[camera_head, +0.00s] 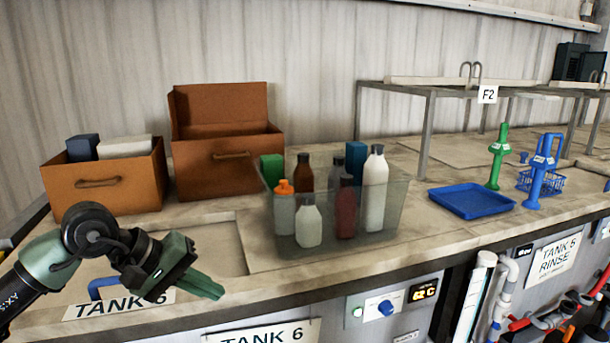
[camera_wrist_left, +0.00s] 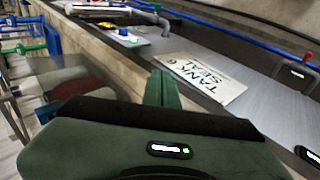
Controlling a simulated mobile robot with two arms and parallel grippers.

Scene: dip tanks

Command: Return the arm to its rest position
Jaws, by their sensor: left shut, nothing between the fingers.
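My left gripper (camera_head: 208,288) is at the lower left of the head view, its green fingers shut together with nothing between them. It is above the front of the counter, over the tank 6 lid area, to the left of the clear bin of bottles. My right gripper does not show in either view.
A clear bin (camera_head: 390,225) of several bottles stands right of the gripper. Two brown boxes (camera_head: 140,195) (camera_head: 200,180) stand behind it. A blue tray (camera_head: 472,201), a green tap-like fixture (camera_head: 496,160) and a blue one (camera_head: 540,180) are further right.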

